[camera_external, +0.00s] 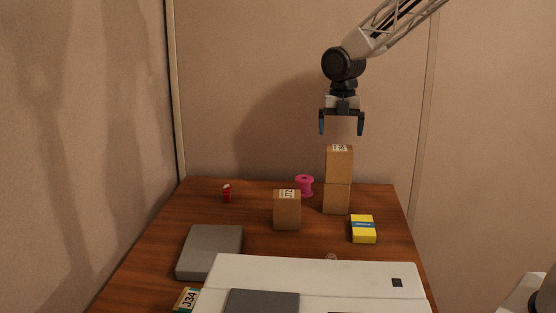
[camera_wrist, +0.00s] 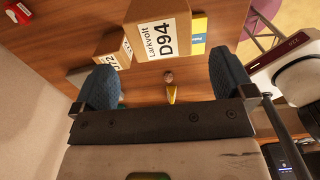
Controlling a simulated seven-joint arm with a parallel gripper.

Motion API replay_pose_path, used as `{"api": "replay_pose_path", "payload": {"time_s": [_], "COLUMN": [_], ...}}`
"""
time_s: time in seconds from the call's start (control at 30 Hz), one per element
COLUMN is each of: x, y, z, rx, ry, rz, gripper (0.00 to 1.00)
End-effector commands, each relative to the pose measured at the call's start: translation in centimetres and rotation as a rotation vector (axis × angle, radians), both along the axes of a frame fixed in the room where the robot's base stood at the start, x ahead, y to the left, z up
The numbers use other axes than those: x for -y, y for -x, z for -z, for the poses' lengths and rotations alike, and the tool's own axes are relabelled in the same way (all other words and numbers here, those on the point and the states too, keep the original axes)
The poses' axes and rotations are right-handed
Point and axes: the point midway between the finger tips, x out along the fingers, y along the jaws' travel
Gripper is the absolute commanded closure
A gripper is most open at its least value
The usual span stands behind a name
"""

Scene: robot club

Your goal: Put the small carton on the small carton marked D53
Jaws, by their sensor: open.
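A small brown carton (camera_external: 339,163) stands on another brown carton (camera_external: 336,200), the two forming an upright stack at the back right of the table. In the wrist view the nearest carton (camera_wrist: 160,28) has a white label reading "D94 Larkvolt". The lower carton's marking cannot be read. A separate small carton (camera_external: 287,213) stands to the left; its label is only partly legible. It also shows in the wrist view (camera_wrist: 113,48). No D53 marking is legible. My gripper (camera_external: 342,130) is open and empty, pointing down just above the stack, apart from it.
A pink spool (camera_external: 304,185) stands behind, between the cartons. A yellow box (camera_external: 363,229) lies to the right of the stack, a small red item (camera_external: 227,193) far left. A grey box (camera_external: 211,250) and a large white object (camera_external: 340,277) occupy the front. The left back table is mostly clear.

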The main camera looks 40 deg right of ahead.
Motion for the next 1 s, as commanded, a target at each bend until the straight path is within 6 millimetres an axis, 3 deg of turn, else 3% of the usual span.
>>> {"api": "replay_pose_path", "payload": {"time_s": [0.1,0.33,1.0], "x": [0.0,0.0,0.0], "y": [0.0,0.0,0.0], "z": [-1.7,-3.5,-3.8], "rx": [0.002,0.0,0.0], "ry": [-0.001,0.0,0.0], "rz": [0.0,0.0,0.0], "gripper": [0.0,0.0,0.0]}}
